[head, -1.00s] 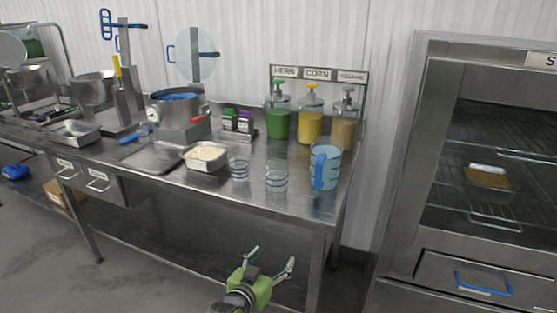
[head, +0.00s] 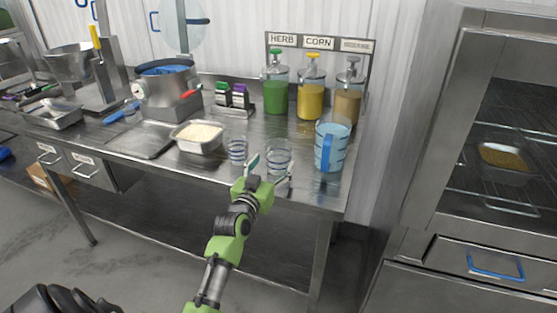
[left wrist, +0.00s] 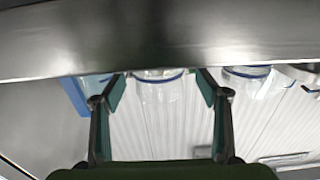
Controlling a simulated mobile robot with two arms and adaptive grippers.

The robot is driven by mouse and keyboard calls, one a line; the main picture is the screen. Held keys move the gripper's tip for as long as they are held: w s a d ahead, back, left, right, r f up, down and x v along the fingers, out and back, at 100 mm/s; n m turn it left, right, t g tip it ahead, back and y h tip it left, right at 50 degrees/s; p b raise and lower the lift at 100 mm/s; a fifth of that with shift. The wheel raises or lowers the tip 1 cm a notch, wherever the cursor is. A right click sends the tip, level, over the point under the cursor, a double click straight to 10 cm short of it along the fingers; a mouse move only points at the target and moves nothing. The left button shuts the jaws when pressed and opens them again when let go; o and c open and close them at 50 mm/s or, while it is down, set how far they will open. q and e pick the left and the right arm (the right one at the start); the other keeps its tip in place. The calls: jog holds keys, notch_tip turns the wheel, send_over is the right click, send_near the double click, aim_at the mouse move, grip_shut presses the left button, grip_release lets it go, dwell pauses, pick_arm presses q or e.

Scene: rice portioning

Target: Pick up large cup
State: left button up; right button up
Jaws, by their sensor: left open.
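The large cup (head: 279,157) is clear with blue bands and stands upright near the table's front edge. A smaller clear cup (head: 237,150) stands just left of it. My left gripper (head: 270,172) is open at the table's front edge, before the large cup, with one finger toward each side of it. The left wrist view appears upside down and shows the large cup (left wrist: 160,100) in the gap between the open fingers (left wrist: 161,88). Nothing is held. Whether a finger touches the cup I cannot tell. My right gripper is not in view.
A blue measuring jug (head: 331,148) stands close right of the large cup. A metal pan of rice (head: 197,138) is to the left. Green, yellow and brown pump dispensers (head: 311,97) stand behind. The steel table's front edge (head: 200,181) lies under the gripper.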

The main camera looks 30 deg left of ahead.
aim_at(283, 149)
pick_arm(q)
jog(key=x, duration=0.5)
jog(key=shift+w+d+r+p, duration=0.1)
jog(key=shift+p, duration=0.25)
jog(key=c, duration=1.1)
